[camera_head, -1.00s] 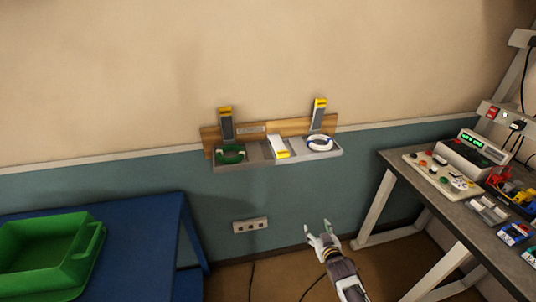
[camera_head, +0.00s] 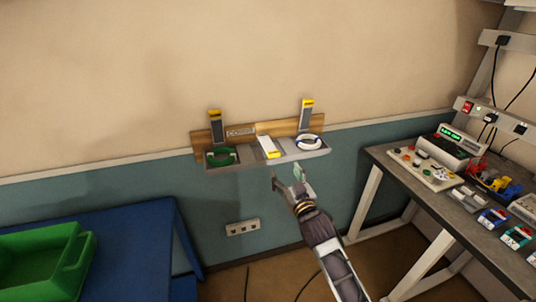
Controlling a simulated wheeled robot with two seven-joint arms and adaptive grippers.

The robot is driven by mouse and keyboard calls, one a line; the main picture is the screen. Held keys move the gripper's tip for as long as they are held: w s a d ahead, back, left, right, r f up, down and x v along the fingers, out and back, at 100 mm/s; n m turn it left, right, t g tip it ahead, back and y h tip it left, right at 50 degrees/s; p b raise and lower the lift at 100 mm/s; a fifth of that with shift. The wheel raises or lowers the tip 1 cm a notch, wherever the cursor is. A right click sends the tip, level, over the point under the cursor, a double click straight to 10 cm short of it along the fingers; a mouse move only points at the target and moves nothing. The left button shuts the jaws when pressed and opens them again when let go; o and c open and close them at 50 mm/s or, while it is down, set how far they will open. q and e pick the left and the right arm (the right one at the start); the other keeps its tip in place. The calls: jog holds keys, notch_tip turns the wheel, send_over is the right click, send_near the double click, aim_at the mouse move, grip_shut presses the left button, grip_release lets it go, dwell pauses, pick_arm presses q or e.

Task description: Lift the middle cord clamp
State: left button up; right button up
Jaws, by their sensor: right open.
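The middle cord clamp (camera_head: 268,147) is a white flap with a yellow front edge, lying lowered over the middle of a grey wall tray (camera_head: 247,160). The left clamp (camera_head: 187,126) and the right clamp (camera_head: 306,115) stand raised, grey with yellow tops. A green cord coil (camera_head: 221,156) lies in the left section and a white coil (camera_head: 308,142) in the right one. My right gripper (camera_head: 286,174) is open and empty, just below the tray's front, below and slightly right of the middle clamp. It appears apart from the clamp. My left gripper is out of view.
A wooden backboard with a small label (camera_head: 240,132) carries the tray on the wall. A wall socket (camera_head: 242,228) is below. A blue table with a green bin (camera_head: 40,262) stands left. A workbench (camera_head: 440,195) with electronics stands right.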

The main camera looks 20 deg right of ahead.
jog(key=shift+d+f+m, duration=0.2)
jog(key=shift+f+m, duration=0.1)
jog(key=shift+m, duration=0.2)
jog(key=shift+w, duration=0.2)
send_near(274, 152)
jog(key=shift+w, duration=0.75)
jog(key=shift+w+a+p, duration=0.15)
jog(key=shift+w+p, duration=0.3)
jog(key=shift+w, duration=1.6)
jog(key=shift+w+a+p, duration=0.1)
jog(key=shift+w+p, duration=0.35)
jog(key=shift+w, duration=1.6)
jog(key=shift+c, duration=0.3)
grip_shut()
jog(key=shift+r, duration=0.15)
